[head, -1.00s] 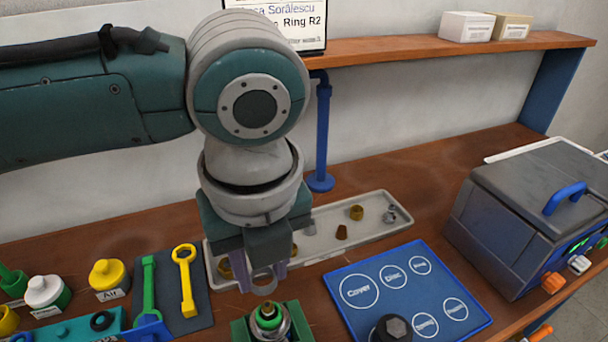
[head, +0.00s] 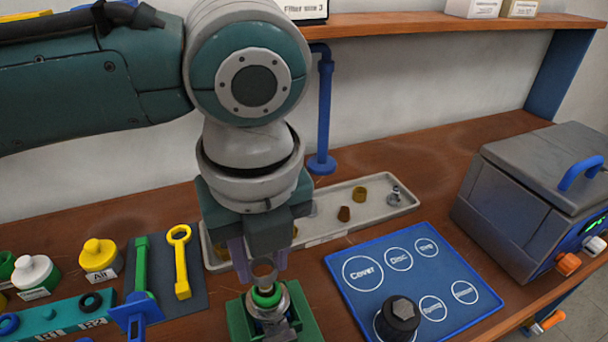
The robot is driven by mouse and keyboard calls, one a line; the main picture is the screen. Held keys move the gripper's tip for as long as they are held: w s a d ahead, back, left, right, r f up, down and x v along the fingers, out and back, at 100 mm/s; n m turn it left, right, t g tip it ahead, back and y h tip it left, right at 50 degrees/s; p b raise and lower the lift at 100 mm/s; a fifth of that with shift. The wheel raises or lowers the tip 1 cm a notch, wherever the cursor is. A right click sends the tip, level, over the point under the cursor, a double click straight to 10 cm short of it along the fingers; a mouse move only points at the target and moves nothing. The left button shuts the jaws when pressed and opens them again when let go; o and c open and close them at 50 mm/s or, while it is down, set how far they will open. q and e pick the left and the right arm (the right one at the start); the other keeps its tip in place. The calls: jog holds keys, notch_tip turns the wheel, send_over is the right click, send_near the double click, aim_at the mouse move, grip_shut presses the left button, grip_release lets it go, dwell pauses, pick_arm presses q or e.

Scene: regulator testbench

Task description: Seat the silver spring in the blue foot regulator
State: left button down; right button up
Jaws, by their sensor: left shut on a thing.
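My left gripper (head: 261,268) points down and is shut on a small grey ring-like piece (head: 265,279), likely the silver spring, mostly hidden between the fingers. It is just above the regulator (head: 268,303), a metal body with a green ring at its top, upright in a green holder (head: 310,322). I cannot tell whether the held piece touches the regulator. The regulator's foot colour is hidden. My right gripper is not in view.
A grey tray (head: 330,238) with several small brass and silver parts lies behind. A blue mat (head: 450,265) with labelled circles carries a black knob-like part (head: 399,318). A grey machine (head: 510,205) stands at right. Yellow and green tools (head: 181,265) lie at left.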

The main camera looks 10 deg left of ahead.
pick_arm(q)
jog(key=shift+p, duration=0.6)
dwell(0.6)
jog(key=shift+f+b, duration=0.3)
jog(key=shift+f, duration=0.8)
dwell(0.7)
jog(key=shift+f, duration=0.15)
dwell(0.6)
grip_release()
dwell(0.7)
jog(key=shift+r+p, duration=4)
jog(key=shift+p, duration=0.5)
